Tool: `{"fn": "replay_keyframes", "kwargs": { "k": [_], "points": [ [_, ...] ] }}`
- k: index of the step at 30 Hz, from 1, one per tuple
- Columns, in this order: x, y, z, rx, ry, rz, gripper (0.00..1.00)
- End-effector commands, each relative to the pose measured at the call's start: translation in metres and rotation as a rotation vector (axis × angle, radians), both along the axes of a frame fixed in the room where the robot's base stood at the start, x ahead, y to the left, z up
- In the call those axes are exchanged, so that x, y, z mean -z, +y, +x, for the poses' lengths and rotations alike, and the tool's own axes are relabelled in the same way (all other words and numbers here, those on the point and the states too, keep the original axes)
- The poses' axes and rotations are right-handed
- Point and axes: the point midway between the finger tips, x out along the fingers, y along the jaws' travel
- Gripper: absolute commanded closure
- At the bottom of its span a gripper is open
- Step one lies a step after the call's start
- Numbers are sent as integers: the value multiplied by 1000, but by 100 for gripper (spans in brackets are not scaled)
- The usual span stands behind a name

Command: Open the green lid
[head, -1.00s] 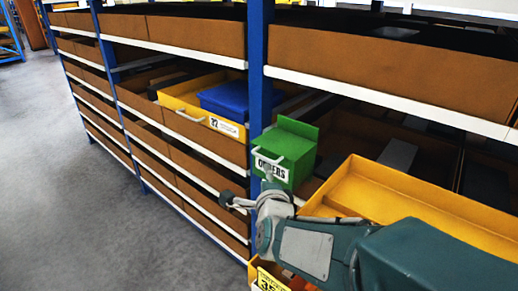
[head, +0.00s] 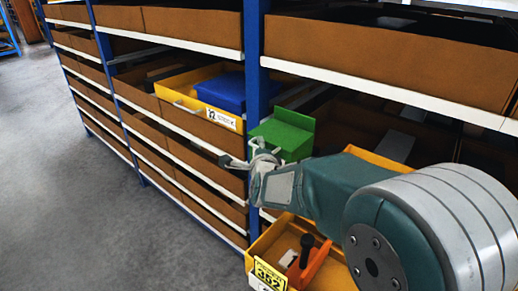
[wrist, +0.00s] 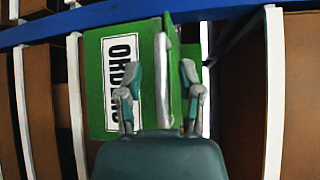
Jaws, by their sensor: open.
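The green box (head: 297,150) stands on the shelf behind the blue post, with its flat green lid (head: 281,133) on top and a raised green panel (head: 295,118) at the back. The lid looks closed. In the wrist view the box front (wrist: 97,60) carries a white ORDERS label (wrist: 122,75), turned sideways. A pale handle bar (wrist: 164,80) stands out from it. My gripper (wrist: 160,68) is open, with its fingers apart on either side of the bar in the picture. I cannot tell whether they touch it. In the head view my gripper (head: 242,156) is at the box's front left.
The blue post (head: 255,70) stands close left of the box. A lower yellow bin (head: 262,248) holds an orange item (head: 308,262). The grey floor (head: 90,210) at left is clear.

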Motion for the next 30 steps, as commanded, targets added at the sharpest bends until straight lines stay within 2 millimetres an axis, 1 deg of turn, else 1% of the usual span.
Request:
{"fn": "replay_keyframes", "kwargs": {
  "k": [3,4,5,6,7,17,26,30],
  "points": [
    [0,1,0,0,0,0,52],
    [0,1,0,0,1,0,56],
    [0,1,0,0,1,0,70],
    [0,1,0,0,1,-1,87],
    [0,1,0,0,1,-1,100],
    [0,1,0,-1,7,2,100],
    [-5,0,0,2,33,22,100],
    [-11,0,1,4,52,39,100]
  ]
}}
